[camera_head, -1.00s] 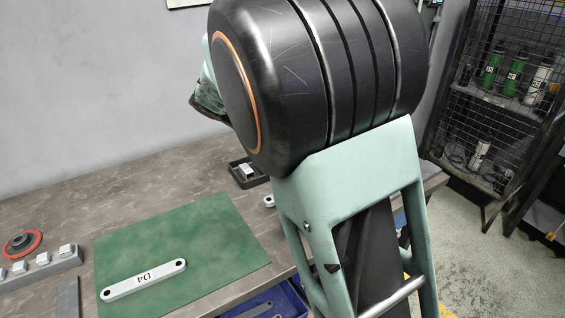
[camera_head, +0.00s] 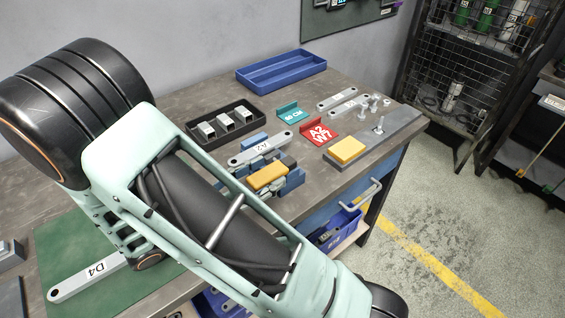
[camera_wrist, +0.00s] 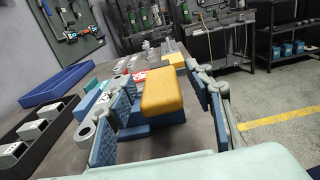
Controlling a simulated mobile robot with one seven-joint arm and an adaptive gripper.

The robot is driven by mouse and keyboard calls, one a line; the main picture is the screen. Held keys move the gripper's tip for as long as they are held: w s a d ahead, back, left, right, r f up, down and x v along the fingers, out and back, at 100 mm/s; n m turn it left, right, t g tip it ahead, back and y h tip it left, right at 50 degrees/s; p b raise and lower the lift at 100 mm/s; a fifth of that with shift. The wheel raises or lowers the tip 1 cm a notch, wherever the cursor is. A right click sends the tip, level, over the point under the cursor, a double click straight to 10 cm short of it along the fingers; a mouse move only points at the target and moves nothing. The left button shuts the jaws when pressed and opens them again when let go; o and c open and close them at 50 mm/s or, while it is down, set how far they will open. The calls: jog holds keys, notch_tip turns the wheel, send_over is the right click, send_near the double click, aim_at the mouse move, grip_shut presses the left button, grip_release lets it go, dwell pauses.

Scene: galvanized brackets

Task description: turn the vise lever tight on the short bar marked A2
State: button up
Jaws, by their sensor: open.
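The short bar marked A2 (camera_head: 262,147) lies across the blue vise (camera_head: 254,138); its ringed end (camera_wrist: 85,134) shows in the wrist view. An orange block (camera_head: 266,177), which looks like the grip of the vise lever, sits just in front of the bar. It is large in the wrist view (camera_wrist: 165,93). My gripper (camera_wrist: 162,78) is open, with one blue-padded finger on each side of the orange block. A gap shows at the right finger; contact at the left cannot be told. My arm partly hides the vise in the head view.
A black tray with grey blocks (camera_head: 250,107) stands behind the vise, and an empty blue tray (camera_head: 240,82) behind that. A red A2 W7 sign (camera_head: 320,132), a teal sign (camera_head: 288,111) and a yellow block (camera_head: 347,149) stand right. Bar D4 (camera_head: 78,282) lies on the green mat (camera_head: 48,250).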

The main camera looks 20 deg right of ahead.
aim_at(283, 164)
jog(key=x, duration=0.5)
jog(key=shift+w+d, duration=0.15)
jog(key=shift+d, duration=0.15)
grip_shut()
